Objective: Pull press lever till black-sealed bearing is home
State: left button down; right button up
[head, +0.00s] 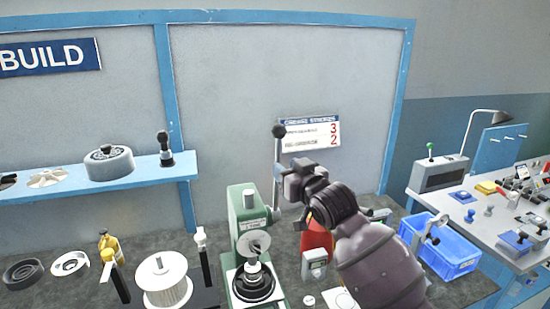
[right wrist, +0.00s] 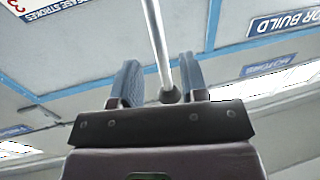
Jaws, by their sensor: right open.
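The green press (head: 245,225) stands on the bench with its lever (head: 278,165) upright, topped by a black ball knob (head: 279,131). Under the press head are a silver disc (head: 254,243) and a dark round part (head: 254,284); I cannot tell which piece is the black-sealed bearing or how deep it sits. My right gripper (head: 284,180) is beside the lever, below the knob. In the right wrist view its fingers (right wrist: 160,80) are open, with the lever rod (right wrist: 156,45) and knob (right wrist: 170,95) showing between them; contact is not visible. My left gripper is not in view.
A white spool (head: 162,283) between two posts stands left of the press. A red object (head: 317,238) and a small grey meter (head: 314,264) are close on its right, partly behind my arm. A blue crate (head: 440,250) lies farther right. A shelf (head: 100,184) runs along the back wall.

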jog(key=x, duration=0.7)
jog(key=shift+p, duration=0.45)
grip_shut()
jog(key=shift+f, duration=0.1)
